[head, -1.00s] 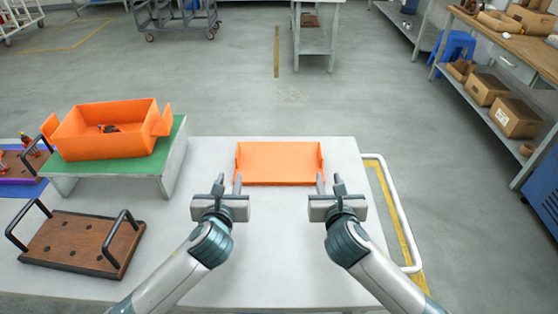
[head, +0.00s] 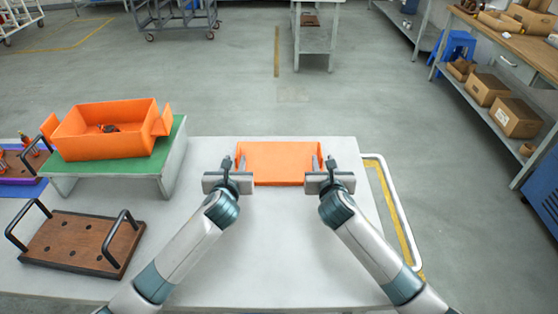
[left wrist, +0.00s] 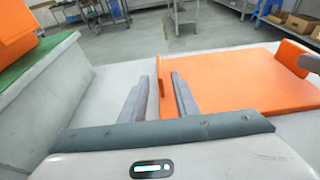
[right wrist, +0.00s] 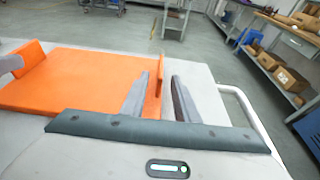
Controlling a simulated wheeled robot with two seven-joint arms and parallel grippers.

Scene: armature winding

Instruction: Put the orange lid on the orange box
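The orange lid (head: 279,160) lies flat on the table with short upright flaps at its left and right ends. My left gripper (head: 234,165) is open at the lid's left end; in the left wrist view its fingers (left wrist: 164,95) stand on either side of the left flap (left wrist: 163,72). My right gripper (head: 323,165) is open at the right end; in the right wrist view its fingers (right wrist: 160,98) stand on either side of the right flap (right wrist: 160,62). The orange box (head: 108,142) stands open-topped at the left, with small dark parts inside.
The box rests on a raised green-topped stand (head: 172,152). A brown board (head: 75,240) with two black handles lies at the front left. The white table (head: 265,245) is clear in front of the lid. A white rail (head: 395,210) runs along the table's right side.

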